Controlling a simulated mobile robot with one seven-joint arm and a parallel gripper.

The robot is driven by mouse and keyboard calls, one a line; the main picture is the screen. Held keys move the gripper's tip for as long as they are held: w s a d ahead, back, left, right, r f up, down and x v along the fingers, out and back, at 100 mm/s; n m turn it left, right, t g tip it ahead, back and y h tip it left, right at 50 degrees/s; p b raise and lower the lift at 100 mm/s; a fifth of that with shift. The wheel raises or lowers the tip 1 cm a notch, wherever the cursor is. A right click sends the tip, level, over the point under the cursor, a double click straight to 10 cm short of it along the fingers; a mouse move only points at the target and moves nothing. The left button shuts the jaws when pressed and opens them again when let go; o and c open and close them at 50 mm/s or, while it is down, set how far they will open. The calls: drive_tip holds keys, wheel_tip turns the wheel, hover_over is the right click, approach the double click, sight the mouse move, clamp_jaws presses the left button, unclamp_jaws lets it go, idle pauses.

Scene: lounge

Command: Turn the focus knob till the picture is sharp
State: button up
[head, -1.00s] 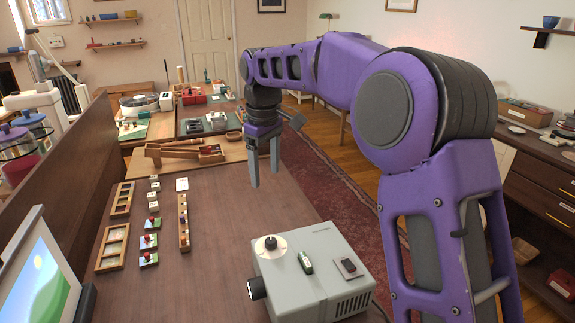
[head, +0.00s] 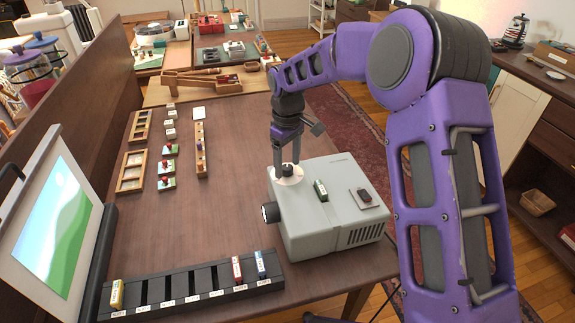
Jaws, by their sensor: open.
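The grey projector (head: 325,228) stands on the brown table, its dark lens (head: 270,212) facing left. On its top is a dark knob (head: 287,170) on a round pale disc (head: 289,179). My gripper (head: 287,162) points down, open, with its fingers on either side of the knob in the picture; I cannot tell if they touch it. The screen (head: 22,259) at the left shows a picture (head: 62,230) of green hills, blue sky and a pale sun; its edges look soft.
A black slotted rack (head: 190,290) with a few small slides lies in front. Wooden trays (head: 131,171) and small blocks lie behind. A wooden partition (head: 75,130) borders the left.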

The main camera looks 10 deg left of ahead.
sight(287, 167)
drive_tip(key=shift+f, duration=0.35)
clamp_jaws()
drive_tip(key=shift+m, duration=1.6)
unclamp_jaws()
drive_tip(key=shift+r, duration=0.15)
wheel_tip(287, 167, up, 17)
drive_tip(key=p, duration=0.2)
drive_tip(key=shift+p, duration=0.4)
